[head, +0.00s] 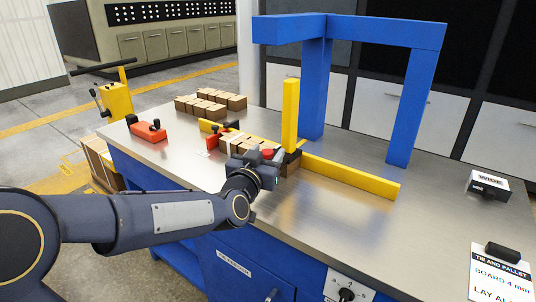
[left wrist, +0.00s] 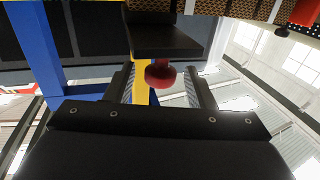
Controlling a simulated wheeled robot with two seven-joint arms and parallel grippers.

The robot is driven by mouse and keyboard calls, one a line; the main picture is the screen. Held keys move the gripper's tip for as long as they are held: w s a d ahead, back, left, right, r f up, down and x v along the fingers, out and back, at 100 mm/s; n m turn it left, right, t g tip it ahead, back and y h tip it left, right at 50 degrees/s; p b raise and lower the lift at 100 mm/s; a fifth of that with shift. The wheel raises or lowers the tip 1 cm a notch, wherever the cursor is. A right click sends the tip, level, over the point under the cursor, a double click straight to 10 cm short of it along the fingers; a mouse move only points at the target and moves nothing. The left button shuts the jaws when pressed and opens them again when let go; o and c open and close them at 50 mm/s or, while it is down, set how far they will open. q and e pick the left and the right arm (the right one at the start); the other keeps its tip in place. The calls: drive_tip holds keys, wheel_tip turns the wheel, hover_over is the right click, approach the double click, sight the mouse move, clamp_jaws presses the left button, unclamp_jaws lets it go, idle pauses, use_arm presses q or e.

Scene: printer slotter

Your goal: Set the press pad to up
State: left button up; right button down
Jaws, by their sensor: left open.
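A red knob (head: 267,154) shows just beyond my left gripper (head: 270,158), beside the foot of an upright yellow post (head: 290,110). In the left wrist view, the red knob (left wrist: 160,74) sits against a dark flat plate (left wrist: 165,40), which looks like the press pad. My left gripper (left wrist: 160,88) is open, with one finger on each side of the knob. I cannot tell whether the fingers touch it. The gripper hides part of the press area in the head view. My right gripper is not in view.
A row of brown cartons (head: 238,144) lies by a long yellow rail (head: 350,178) on the steel bench. More cartons (head: 212,101) stand behind. A blue frame (head: 400,110) rises at the back. A box marked WIDE (head: 488,185) stands right.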

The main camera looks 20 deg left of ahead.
use_arm(q)
drive_tip(key=shift+w, duration=0.55)
drive_tip(key=shift+c, duration=0.3)
clamp_jaws()
drive_tip(key=shift+r, duration=0.1)
